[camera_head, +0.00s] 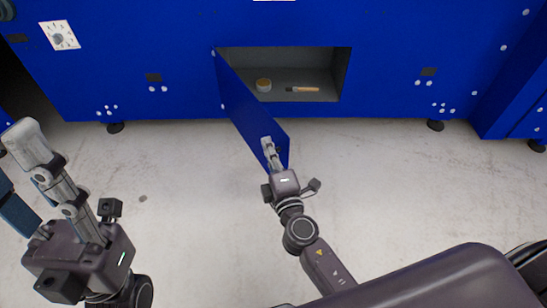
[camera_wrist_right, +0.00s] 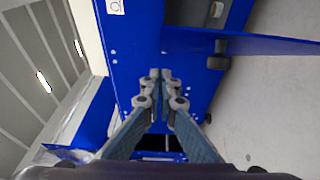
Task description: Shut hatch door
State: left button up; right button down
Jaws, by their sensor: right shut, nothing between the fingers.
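The blue hatch door (camera_head: 250,112) stands wide open, hinged at the left side of the grey hatch opening (camera_head: 290,58) and swung out over the floor. My right gripper (camera_head: 267,142) is shut and empty, in front of the door near its free end in the head view. I cannot tell whether it touches the door. In the right wrist view the closed fingertips (camera_wrist_right: 161,75) point at the blue cabinet front, and a blue panel that looks like the door (camera_wrist_right: 255,43) reaches to the right edge. My left gripper (camera_head: 25,135) is at the far left, away from the door; its jaw state is unclear.
Inside the opening lie a small yellowish round container (camera_head: 263,85) and a tool with an orange handle (camera_head: 305,90). The blue cabinet (camera_head: 390,70) stands on dark feet. The pale floor (camera_head: 400,190) around the door is clear.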

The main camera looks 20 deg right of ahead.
aim_at(282, 140)
jog(key=d, duration=0.2)
jog(key=w+d, duration=0.1)
jog(key=d, duration=0.1)
jog(key=shift+d, duration=0.1)
dwell(0.3)
